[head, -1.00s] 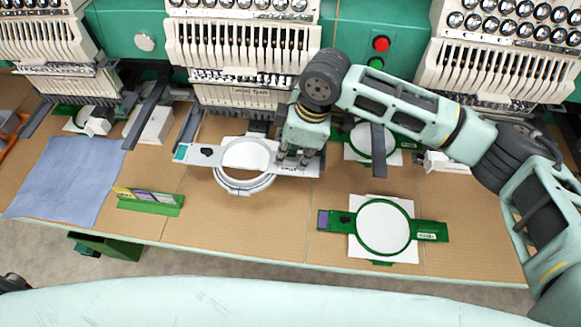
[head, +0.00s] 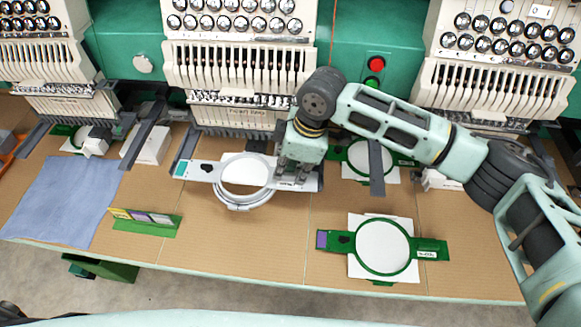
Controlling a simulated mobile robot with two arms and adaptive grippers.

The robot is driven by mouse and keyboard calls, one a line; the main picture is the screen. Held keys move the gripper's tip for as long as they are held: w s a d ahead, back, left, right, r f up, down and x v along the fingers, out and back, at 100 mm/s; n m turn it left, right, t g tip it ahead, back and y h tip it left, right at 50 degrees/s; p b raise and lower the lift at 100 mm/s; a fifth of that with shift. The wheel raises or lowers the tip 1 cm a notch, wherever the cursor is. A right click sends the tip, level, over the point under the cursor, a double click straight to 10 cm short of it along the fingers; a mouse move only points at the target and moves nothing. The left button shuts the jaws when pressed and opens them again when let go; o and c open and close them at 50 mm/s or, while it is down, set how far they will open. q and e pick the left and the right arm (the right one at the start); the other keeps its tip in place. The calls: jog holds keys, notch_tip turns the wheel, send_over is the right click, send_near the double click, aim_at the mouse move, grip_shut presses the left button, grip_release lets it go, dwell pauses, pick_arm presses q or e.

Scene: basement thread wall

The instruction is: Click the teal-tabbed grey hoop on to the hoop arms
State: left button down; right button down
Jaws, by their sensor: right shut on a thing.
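The grey hoop (head: 231,204) is a round ring around white fabric, with a flat bracket on each side. Its teal tab (head: 181,169) is at the left bracket's end. My right gripper (head: 293,176) is shut on the right bracket and hides part of it. The hoop is in front of the middle machine head. The left hoop arm (head: 186,147), a dark bar, ends close to the teal-tabbed end; I cannot tell whether they touch. The right hoop arm is mostly hidden behind my gripper. My left gripper is not in view.
A green hoop with a purple tab (head: 430,250) lies on the table at front right. Another green hoop (head: 403,161) is behind it near a dark arm (head: 376,168). A green card holder (head: 145,222) and blue cloth (head: 62,198) are at left. Bare table (head: 245,250) lies in front.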

dwell(0.3)
jog(key=c, duration=1.7)
grip_release()
jog(key=shift+c, duration=0.2)
jog(key=v, duration=1.2)
jog(key=shift+s, duration=0.1)
